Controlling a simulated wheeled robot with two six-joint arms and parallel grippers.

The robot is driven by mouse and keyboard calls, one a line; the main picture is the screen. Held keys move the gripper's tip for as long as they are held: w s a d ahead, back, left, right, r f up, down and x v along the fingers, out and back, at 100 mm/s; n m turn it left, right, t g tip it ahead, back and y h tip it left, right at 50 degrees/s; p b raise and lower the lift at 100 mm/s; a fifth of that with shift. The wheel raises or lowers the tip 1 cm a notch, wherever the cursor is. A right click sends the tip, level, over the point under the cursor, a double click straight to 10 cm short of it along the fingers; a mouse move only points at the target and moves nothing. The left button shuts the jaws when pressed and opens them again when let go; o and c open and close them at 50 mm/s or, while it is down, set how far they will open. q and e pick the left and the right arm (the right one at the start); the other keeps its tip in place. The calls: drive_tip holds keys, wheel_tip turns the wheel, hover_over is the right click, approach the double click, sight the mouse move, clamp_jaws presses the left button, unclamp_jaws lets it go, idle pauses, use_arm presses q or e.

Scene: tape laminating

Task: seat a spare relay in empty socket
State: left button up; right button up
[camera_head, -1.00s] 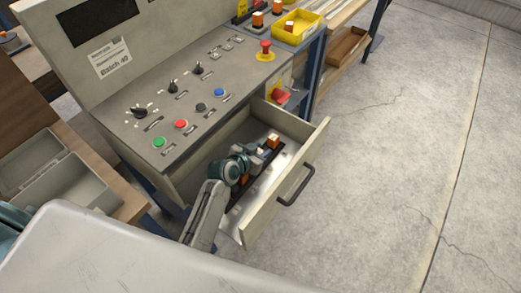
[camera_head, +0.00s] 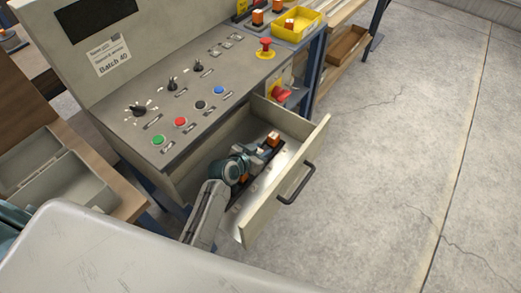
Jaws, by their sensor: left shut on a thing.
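An open drawer (camera_head: 311,155) juts from the front of a sloped control console, with a dark socket strip along its floor. An orange-topped relay (camera_head: 273,139) stands toward the strip's far end. My left gripper (camera_head: 259,153) reaches down into the drawer just nearer than that relay. It is shut on what looks like a relay, mostly hidden by the gripper and wrist. I cannot tell whether the held relay touches a socket. The near part of the strip is partly covered by my arm. My right gripper is not in view.
The console panel (camera_head: 205,75) carries buttons, knobs and a red emergency stop (camera_head: 264,47). A yellow bin (camera_head: 306,28) with a relay inside stands at the back, beside other orange-topped relays (camera_head: 257,18). The drawer handle (camera_head: 297,186) faces open floor.

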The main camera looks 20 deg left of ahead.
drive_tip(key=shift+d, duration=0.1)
use_arm(q)
drive_tip(key=o, duration=1.6)
drive_tip(key=shift+c, duration=0.2)
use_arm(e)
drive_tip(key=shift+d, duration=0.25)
use_arm(q)
drive_tip(key=shift+r+p, duration=0.6)
drive_tip(key=shift+r, duration=0.2)
drive_tip(key=shift+r+p, duration=1.05)
drive_tip(key=shift+p, duration=0.1)
drive_tip(key=shift+r+p, duration=1.55)
drive_tip(key=shift+r, duration=0.15)
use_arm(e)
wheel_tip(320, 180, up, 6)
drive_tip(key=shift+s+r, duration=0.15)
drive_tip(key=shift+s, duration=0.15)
